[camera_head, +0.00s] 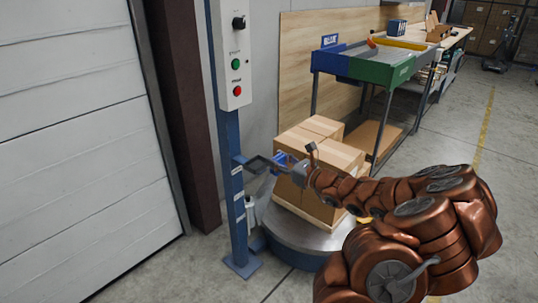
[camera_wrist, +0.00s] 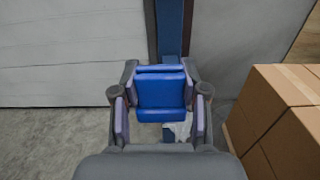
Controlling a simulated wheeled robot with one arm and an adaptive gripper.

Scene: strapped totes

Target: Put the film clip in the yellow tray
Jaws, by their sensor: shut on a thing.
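A blue block-like piece, which I take as the film clip (camera_wrist: 161,98), sits between the fingers of my gripper (camera_wrist: 160,112) in the wrist view. The gripper is shut on it, with a finger on each side. In the head view the film clip (camera_head: 280,158) and my gripper (camera_head: 286,166) are beside the boxes, close to the blue post. The yellow tray (camera_head: 403,44) shows as a yellow strip at the far side of the sorting bench, behind the blue and green sections; its inside is mostly hidden.
Stacked cardboard boxes (camera_head: 343,158) stand on a round grey turntable (camera_head: 290,232), right of the gripper. A blue post (camera_head: 232,190) bears a control box (camera_head: 235,60) and a dark bracket (camera_head: 258,164). The green bench section (camera_head: 385,73) faces me. An orange item (camera_head: 371,43) lies on the bench.

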